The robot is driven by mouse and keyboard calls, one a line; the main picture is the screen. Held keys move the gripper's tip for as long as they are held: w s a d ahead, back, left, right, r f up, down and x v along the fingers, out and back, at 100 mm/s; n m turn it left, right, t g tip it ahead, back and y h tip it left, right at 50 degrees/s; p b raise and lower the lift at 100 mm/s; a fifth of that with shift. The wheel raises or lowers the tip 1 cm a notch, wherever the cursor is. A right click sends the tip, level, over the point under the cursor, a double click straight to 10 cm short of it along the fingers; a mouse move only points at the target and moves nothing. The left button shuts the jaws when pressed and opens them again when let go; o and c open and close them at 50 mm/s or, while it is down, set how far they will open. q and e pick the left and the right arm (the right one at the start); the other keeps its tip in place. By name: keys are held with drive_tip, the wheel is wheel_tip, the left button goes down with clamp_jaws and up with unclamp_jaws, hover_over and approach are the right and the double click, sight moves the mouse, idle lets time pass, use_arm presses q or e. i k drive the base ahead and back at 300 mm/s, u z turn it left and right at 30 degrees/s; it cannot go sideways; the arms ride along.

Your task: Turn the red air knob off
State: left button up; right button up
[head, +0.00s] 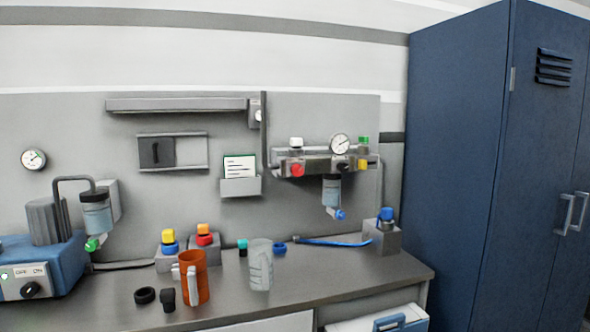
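A red knob (297,170) sits on the front of the air manifold (320,165), which is mounted on the back panel at centre right. The knob faces me at the manifold's left end. Its exact turn angle is too small to tell. A yellow knob (362,164) is at the manifold's right end. A round gauge (340,143) stands on top, and a clear bowl (331,190) with a blue valve (340,214) hangs below. Neither of my grippers shows in the head view.
The grey worktop holds an orange mug (194,278), a clear beaker (261,267), a black ring (145,295) and a blue hose (330,242). A blue pump unit (58,255) stands at left. A blue cabinet (455,150) bounds the right. Air before the manifold looks clear.

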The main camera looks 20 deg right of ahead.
sight(297, 170)
drive_tip(key=u, duration=0.45)
drive_tip(key=i, duration=1.3)
drive_tip(key=z, duration=0.65)
